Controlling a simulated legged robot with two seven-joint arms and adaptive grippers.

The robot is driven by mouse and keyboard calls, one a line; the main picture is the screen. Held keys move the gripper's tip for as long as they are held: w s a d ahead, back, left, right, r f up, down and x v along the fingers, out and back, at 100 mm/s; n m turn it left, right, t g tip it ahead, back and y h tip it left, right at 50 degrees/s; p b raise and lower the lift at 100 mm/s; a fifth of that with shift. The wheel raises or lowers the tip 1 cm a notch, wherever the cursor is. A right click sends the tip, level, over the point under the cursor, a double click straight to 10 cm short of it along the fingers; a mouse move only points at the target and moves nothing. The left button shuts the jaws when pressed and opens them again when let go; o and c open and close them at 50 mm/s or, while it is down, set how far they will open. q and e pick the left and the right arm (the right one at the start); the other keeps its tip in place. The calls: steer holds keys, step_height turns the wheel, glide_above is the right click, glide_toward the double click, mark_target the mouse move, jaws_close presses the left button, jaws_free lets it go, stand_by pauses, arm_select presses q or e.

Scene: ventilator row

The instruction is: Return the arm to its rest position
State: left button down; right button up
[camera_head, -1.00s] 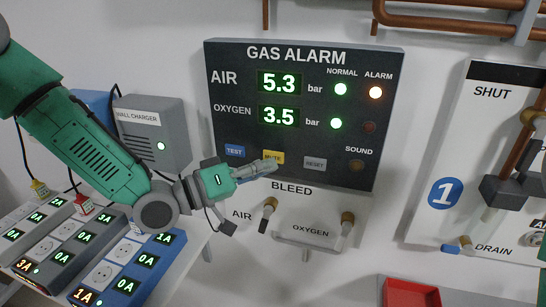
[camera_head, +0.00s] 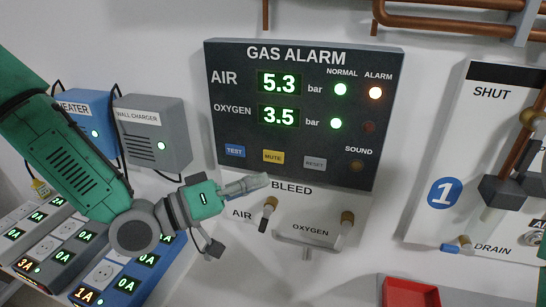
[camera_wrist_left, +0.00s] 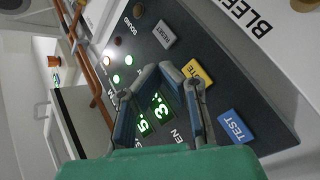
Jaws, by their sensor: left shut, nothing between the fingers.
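My left gripper (camera_head: 256,183) is shut and empty. In the head view it is in front of the lower edge of the gas alarm panel, below the mute button. My green left arm (camera_head: 70,155) reaches in from the left. The dark gas alarm panel (camera_head: 230,125) reads AIR 5.3 and OXYGEN 3.5, with two green normal lights and a lit alarm light (camera_head: 376,93). The yellow mute button (camera_head: 273,156) shows uncovered. In the left wrist view the gripper's fingers (camera_wrist_left: 158,75) meet in front of the panel (camera_wrist_left: 235,85). My right gripper is not in view.
A wall charger (camera_head: 152,135) and a blue heater box (camera_head: 85,118) are behind my arm. Power strips (camera_head: 75,245) lie below it. Bleed valves (camera_head: 268,208) are just right of the gripper. A red tray (camera_head: 412,290) and a valve board (camera_head: 460,150) stand at the right.

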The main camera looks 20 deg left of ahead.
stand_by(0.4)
arm_select(q)
steer(key=s+a+f+g+y+b, duration=0.1)
steer(key=s+f+g+y+b, duration=0.25)
steer(key=f, duration=1.05)
steer(key=s+a+f+g+y+b, duration=0.15)
steer(key=s+f+y, duration=0.3)
steer(key=f, duration=0.85)
steer(key=s+a+f+g+y+b, duration=0.2)
steer(key=s+a+f, duration=0.3)
steer(key=s+f, duration=0.3)
steer(key=s+a+f+g+y+b, duration=0.3)
steer(key=s+a+f+g+y, duration=0.1)
steer(key=s+f, duration=0.5)
steer(key=shift+s+a+m+g, duration=0.4)
steer(key=shift+s+a+g, duration=0.15)
steer(key=shift+a, duration=0.5)
steer(key=shift+w, duration=0.15)
